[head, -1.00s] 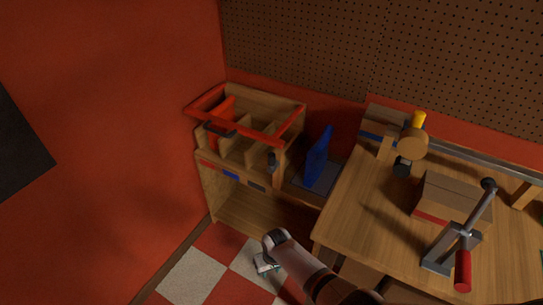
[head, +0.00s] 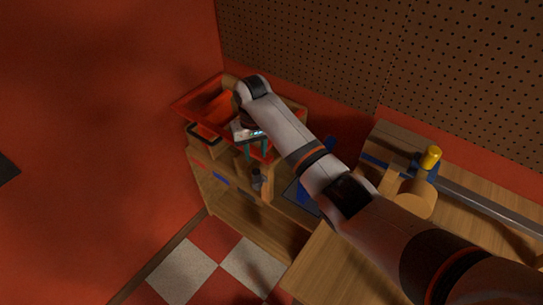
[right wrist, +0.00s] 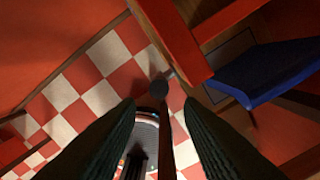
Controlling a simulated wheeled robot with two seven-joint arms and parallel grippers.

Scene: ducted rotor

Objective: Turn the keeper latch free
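A small dark knob-like piece (head: 256,180), which looks like the keeper latch, sits at the front right of the wooden cabinet (head: 225,195). Its exact turn cannot be made out. My right gripper (head: 253,148) hangs above it, over the red frame on the cabinet top, pointing down. In the right wrist view the two dark fingers (right wrist: 158,125) are apart, with a dark round knob (right wrist: 158,88) just beyond the gap between them. I see no contact with it. My left gripper is not in view.
The red frame (head: 190,106) rims the cabinet top, with a dark handle (head: 204,136) at its front. A blue panel (right wrist: 265,72) stands right of the cabinet. A wooden workbench (head: 330,265) lies right, partly under my arm. Checkered floor (head: 180,270) is clear in front.

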